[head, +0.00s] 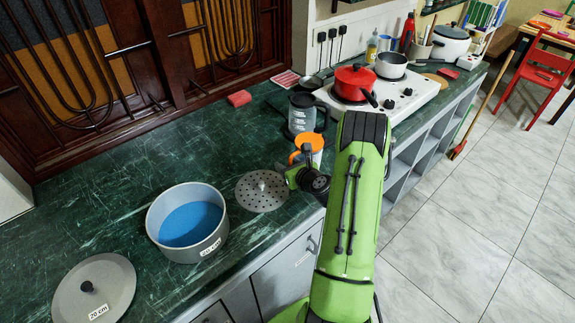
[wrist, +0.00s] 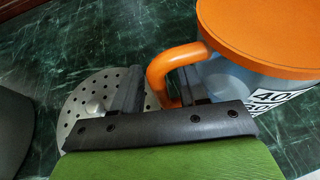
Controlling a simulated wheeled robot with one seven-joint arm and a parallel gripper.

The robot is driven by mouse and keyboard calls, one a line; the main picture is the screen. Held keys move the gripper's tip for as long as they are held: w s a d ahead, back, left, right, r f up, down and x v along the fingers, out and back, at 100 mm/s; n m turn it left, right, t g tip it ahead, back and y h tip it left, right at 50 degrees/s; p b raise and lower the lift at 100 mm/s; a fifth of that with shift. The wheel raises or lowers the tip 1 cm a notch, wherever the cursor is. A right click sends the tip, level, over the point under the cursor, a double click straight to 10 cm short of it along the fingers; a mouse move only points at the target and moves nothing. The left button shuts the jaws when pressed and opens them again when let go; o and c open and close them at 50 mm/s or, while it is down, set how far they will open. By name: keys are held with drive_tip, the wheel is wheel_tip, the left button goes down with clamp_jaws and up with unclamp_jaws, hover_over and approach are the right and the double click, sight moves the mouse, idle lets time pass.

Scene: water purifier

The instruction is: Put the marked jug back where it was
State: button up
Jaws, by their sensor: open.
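A jug with an orange lid and orange handle (head: 309,140) stands on the green counter, partly hidden by my arm in the head view. In the wrist view the jug (wrist: 262,45) fills the upper right, with a black and white printed label on its clear body. My gripper (wrist: 158,88) is open at its orange handle. One finger is on the left, outside the handle; the other shows behind the handle, on the body side. In the head view my gripper (head: 297,172) is low beside the jug; its fingertips are hard to make out.
A perforated steel disc (head: 262,190) lies left of my gripper. A pot of blue water (head: 190,225) and a round lid (head: 94,290) are further left. A grey jug (head: 303,115) stands behind the orange one. A white stove (head: 400,95) is beyond.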

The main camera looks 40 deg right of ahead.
drive_tip(key=shift+r, duration=0.15)
drive_tip(key=shift+s+r, duration=0.15)
drive_tip(key=shift+s, duration=0.2)
drive_tip(key=v, duration=1.1)
drive_tip(key=a+r+n+g+y, duration=0.3)
drive_tip(key=a+r+n, duration=0.1)
drive_tip(key=a+n, duration=0.75)
drive_tip(key=a+r+n+g+y, duration=0.3)
drive_tip(key=a+r+n, duration=0.1)
drive_tip(key=a+n, duration=0.8)
drive_tip(key=s+r+n+h, duration=0.1)
drive_tip(key=s+r+n, duration=0.3)
drive_tip(key=s+n, duration=0.3)
drive_tip(key=s+a+r+n+g+h, duration=0.1)
drive_tip(key=s+r+n+h, duration=0.1)
drive_tip(key=s+r+n, duration=0.2)
drive_tip(key=s+n, duration=0.3)
drive_tip(key=s, duration=0.2)
drive_tip(key=shift+a+r+g+h, duration=0.3)
drive_tip(key=shift+a, duration=0.05)
